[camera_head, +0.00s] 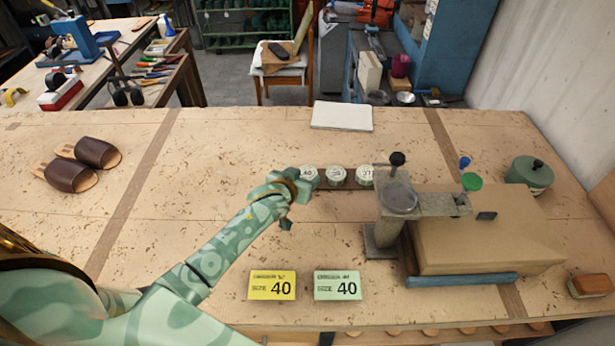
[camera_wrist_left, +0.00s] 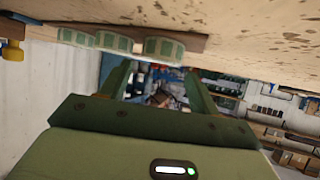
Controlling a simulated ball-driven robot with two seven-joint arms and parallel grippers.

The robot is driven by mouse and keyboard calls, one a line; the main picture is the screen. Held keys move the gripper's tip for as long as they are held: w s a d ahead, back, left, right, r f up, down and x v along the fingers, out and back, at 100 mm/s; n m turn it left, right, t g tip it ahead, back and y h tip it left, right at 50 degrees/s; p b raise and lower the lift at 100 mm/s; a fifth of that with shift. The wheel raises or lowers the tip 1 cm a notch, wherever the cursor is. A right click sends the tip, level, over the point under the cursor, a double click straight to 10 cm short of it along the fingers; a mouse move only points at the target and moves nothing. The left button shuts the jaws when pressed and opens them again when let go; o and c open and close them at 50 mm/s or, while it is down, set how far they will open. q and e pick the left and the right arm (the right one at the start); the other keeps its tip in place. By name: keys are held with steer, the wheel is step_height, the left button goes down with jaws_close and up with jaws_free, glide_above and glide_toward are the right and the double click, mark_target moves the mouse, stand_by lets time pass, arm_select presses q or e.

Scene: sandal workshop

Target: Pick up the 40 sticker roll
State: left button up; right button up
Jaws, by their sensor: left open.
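Three small sticker rolls stand in a row on a dark strip on the workbench. The leftmost, the 40 sticker roll (camera_head: 309,174), has a pale label that seems to read 40. The middle roll (camera_head: 336,175) and the right roll (camera_head: 365,174) have small labels I cannot read surely. My left gripper (camera_head: 302,191) is right beside the leftmost roll, low over the bench. In the left wrist view, which is upside down, the nearest roll (camera_wrist_left: 165,48) sits just beyond my open, empty left fingers (camera_wrist_left: 158,74). My right gripper is not in view.
A stamping press (camera_head: 398,200) and brown box (camera_head: 490,235) stand right of the rolls. A yellow card (camera_head: 272,286) and green card (camera_head: 338,286), both marked 40, lie at the front. Brown sandals (camera_head: 80,165) lie left, a white pad (camera_head: 342,116) behind. The bench's left middle is clear.

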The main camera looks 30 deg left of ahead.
mark_target(307, 173)
arm_select(q)
steer(key=b+x, duration=0.1)
steer(key=x, duration=0.3)
steer(key=shift+a+f, duration=0.1)
steer(key=shift+f, duration=0.15)
steer(key=shift+s+r, duration=0.15)
steer(key=shift+c, duration=0.6)
steer(key=c, duration=0.6)
steer(key=shift+c, duration=0.2)
